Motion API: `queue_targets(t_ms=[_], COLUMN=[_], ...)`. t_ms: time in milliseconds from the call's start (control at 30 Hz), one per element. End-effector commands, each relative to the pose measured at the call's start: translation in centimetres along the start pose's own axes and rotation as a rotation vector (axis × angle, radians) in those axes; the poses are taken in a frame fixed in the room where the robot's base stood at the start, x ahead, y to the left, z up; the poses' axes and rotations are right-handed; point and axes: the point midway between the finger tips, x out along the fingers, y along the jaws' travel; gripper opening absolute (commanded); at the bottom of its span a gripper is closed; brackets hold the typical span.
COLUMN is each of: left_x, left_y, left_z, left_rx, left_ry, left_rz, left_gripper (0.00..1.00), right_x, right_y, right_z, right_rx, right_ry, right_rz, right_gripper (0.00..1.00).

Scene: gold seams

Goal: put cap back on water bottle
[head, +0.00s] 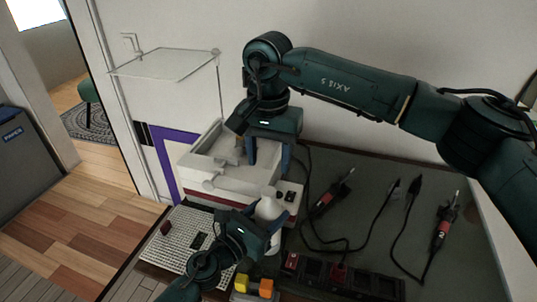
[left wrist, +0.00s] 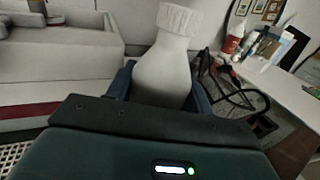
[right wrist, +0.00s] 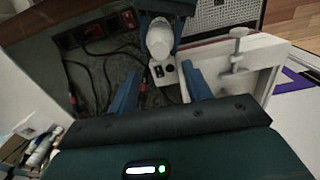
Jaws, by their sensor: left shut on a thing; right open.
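The white water bottle (head: 268,208) stands roughly upright beside the white machine. My left gripper (head: 262,218) is shut around its body; the left wrist view shows the bottle (left wrist: 165,70) between the blue fingers. A ribbed white cap (left wrist: 180,18) sits at the bottle's top; I cannot tell how firmly it is seated. From above, the round white top (right wrist: 160,40) shows in the right wrist view. My right gripper (head: 268,155) is open and empty, higher and farther back than the bottle, over the machine's right side. In the right wrist view the bottle is beyond its fingertips.
The white machine (head: 215,180) with an open tray is left of the bottle. A perforated mat (head: 178,245) lies at front left. Soldering-type tools (head: 335,190) and loose cables lie on the right. A dark divided holder (head: 350,282) is at the front edge.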

Motion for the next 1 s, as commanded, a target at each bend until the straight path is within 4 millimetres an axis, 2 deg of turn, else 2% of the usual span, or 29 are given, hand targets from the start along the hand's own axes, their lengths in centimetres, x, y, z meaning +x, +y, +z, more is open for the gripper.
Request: queue_targets(t_ms=[467,1000], left_x=[0.0,0.0], left_y=[0.0,0.0], left_z=[0.0,0.0], left_rx=[0.000,0.000], left_ry=[0.000,0.000], left_rz=[0.000,0.000], left_gripper=[0.00,0.00], right_x=[0.3,7.3], right_y=[0.0,0.0], right_z=[0.0,0.0], right_rx=[-0.031,-0.029], right_ry=[-0.001,-0.001], right_rz=[0.001,0.001], right_gripper=[0.49,0.49])
